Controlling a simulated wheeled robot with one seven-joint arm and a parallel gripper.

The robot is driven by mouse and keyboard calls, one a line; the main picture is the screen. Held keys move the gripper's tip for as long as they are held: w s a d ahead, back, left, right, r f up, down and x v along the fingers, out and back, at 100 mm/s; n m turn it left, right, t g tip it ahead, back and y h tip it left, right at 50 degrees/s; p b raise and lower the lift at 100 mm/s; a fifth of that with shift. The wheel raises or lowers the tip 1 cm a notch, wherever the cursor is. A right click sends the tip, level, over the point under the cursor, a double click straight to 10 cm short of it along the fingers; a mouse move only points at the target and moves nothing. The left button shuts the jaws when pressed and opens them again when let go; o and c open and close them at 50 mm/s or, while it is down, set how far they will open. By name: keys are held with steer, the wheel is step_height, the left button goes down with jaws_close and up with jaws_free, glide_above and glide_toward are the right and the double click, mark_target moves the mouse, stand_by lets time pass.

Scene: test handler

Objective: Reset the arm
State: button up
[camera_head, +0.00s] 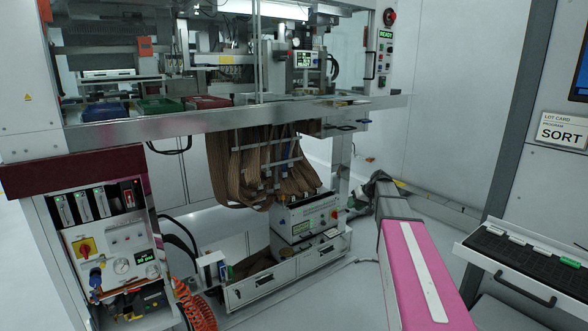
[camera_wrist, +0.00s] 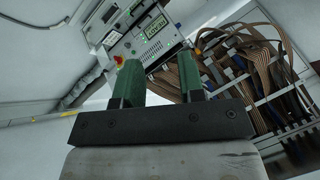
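My gripper (camera_wrist: 159,82) shows in the wrist view as two green fingers on a dark bar. The fingers stand well apart with nothing held between them. Beyond them is a white instrument box (camera_wrist: 146,36) with a small green display, seen tilted. My pink and grey arm (camera_head: 424,275) stretches from the bottom right of the head view towards the middle. Its far end is low, to the right of the instrument box (camera_head: 305,217), and small and dark there, so the fingers cannot be made out in that view.
Bundles of brown ribbon cable (camera_head: 250,165) hang under the machine deck (camera_head: 230,117), left of my arm's far end. An open drawer (camera_head: 287,279) sits below the box. At right, a dark tray (camera_head: 525,255) juts out near my arm. Pale floor (camera_head: 345,290) lies clear between.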

steer(key=s+a+f+g+h, duration=0.1)
steer(key=s+f, duration=0.4)
steer(key=s, duration=0.6)
steer(key=s+a+f+m+g+h, duration=0.1)
steer(key=s+a+f, duration=0.3)
steer(key=s, duration=0.6)
steer(key=s+a+f+m+g+h, duration=0.1)
steer(key=s+a+f+g+h, duration=0.1)
steer(key=s+f, duration=0.4)
steer(key=s+h, duration=0.1)
steer(key=s, duration=0.4)
steer(key=shift+s+a+f+h, duration=0.3)
steer(key=shift+a+f, duration=0.05)
